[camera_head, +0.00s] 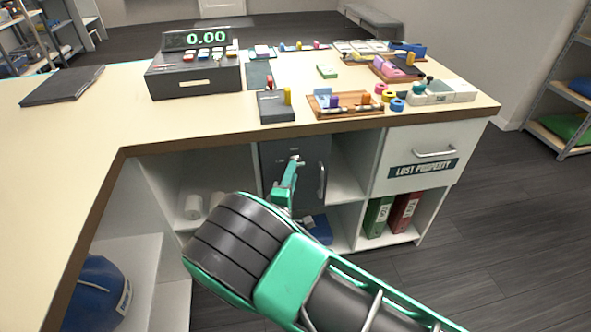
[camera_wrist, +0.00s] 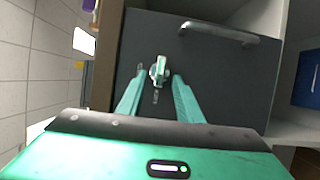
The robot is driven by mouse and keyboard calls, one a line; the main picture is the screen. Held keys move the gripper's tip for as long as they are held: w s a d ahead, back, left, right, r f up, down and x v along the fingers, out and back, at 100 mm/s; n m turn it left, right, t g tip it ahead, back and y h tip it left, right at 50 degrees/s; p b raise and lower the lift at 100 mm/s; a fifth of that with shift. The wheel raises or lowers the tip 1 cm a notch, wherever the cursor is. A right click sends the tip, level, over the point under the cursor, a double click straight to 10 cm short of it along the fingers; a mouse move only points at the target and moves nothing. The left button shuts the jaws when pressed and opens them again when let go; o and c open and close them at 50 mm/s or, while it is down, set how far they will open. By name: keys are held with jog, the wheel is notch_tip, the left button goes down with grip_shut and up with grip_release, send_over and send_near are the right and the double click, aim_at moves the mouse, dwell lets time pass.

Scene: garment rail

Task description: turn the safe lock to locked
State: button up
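The safe is a dark grey box with a flat door (camera_head: 308,155) in the cabinet under the counter. The door also fills much of the wrist view (camera_wrist: 215,85). Its lock is a small pale knob (camera_wrist: 159,70) on the door, with small pale marks beside it that are too small to read. My gripper (camera_head: 292,168) is in front of the door in the head view and partly covers it. In the wrist view my gripper (camera_wrist: 158,78) is open, with one green finger on each side of the knob. Gaps show between the fingers and the knob; whether the tips reach its depth is unclear.
A silver bar handle (camera_wrist: 218,33) is on the safe door; it also shows in the head view (camera_head: 322,181). A white drawer labelled "LOST PROPERTY" (camera_head: 423,152) is to the right. Binders (camera_head: 390,214) stand below it. The counter (camera_head: 330,125) overhangs the safe.

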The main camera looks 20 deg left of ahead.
jog(key=s+d, duration=0.1)
jog(key=s, duration=0.6)
jog(key=shift+d, duration=0.1)
